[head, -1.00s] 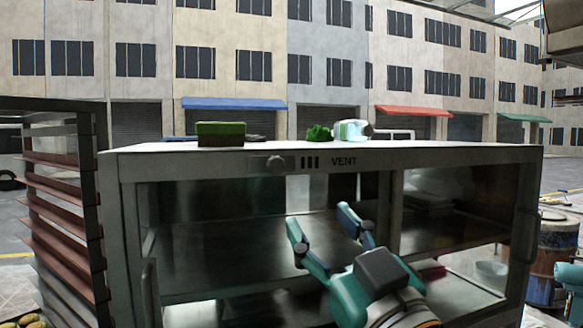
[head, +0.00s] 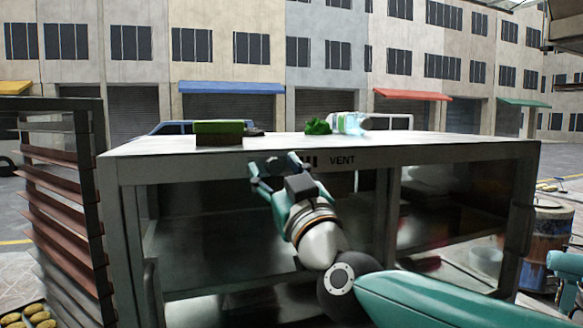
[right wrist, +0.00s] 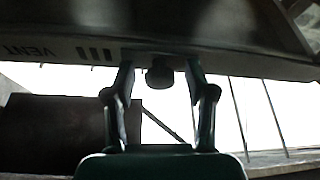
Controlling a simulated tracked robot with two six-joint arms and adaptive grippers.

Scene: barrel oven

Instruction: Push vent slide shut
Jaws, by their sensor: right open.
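The oven's front top rail carries the VENT label (head: 342,161) and dark vent slots (head: 311,161). My right gripper (head: 275,168) is open in front of the rail, just left of the slots, and hides the round vent knob in the head view. In the right wrist view the dark knob (right wrist: 159,74) sits between the two spread fingers, with a gap on each side. The slots (right wrist: 95,55) show left of the knob there, so that view is turned over. I cannot tell whether a finger touches the rail. My left gripper is not in view.
The oven top (head: 420,146) bears a green-topped block (head: 219,133), a green bunch (head: 318,126) and a clear bottle (head: 350,123). A slatted rack (head: 62,200) stands close on the left. A rusty barrel (head: 553,245) stands at the right.

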